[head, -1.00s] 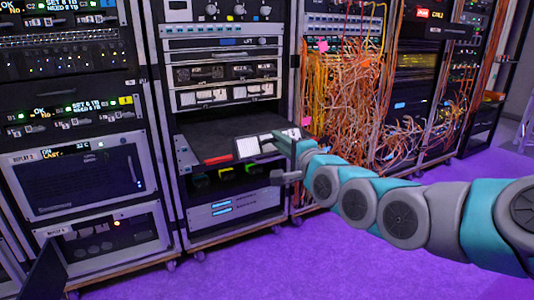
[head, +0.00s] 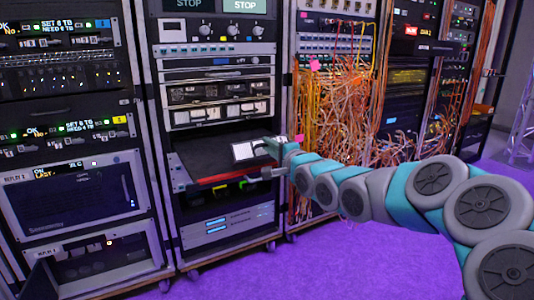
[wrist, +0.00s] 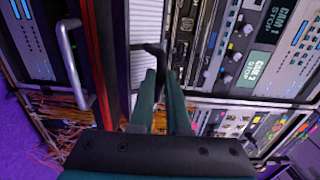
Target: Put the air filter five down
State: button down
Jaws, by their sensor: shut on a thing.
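The air filter is a pale pleated panel with a dark frame (head: 243,151). It is held up over the right part of a dark rack shelf (head: 205,152) with a red front edge. I cannot tell whether it touches the shelf. In the wrist view the pleated face shows as a white ribbed strip (wrist: 145,22) ahead of the fingers. My gripper (head: 272,147) is at the filter's right end, shut on it; its two green fingers (wrist: 161,78) stand close together in the wrist view. No label on the filter can be read.
Equipment units fill the rack above and below the shelf. Tangled orange cables (head: 345,110) hang in the rack to the right, close to my arm. A metal handle (wrist: 72,65) and a red strip (wrist: 95,60) lie left of the fingers in the wrist view. The purple floor (head: 350,255) is clear in front.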

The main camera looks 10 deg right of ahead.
jog(key=shift+w+f, duration=0.1)
jog(key=shift+w, duration=1.45)
notch_tip(320, 180, down, 4)
jog(key=shift+s+r, duration=0.1)
jog(key=shift+r, duration=0.05)
jog(key=c, duration=0.9)
grip_release()
jog(key=s, duration=0.1)
jog(key=b, duration=0.1)
send_near(267, 155)
jog(key=shift+v, duration=1)
jog(key=shift+r, duration=0.1)
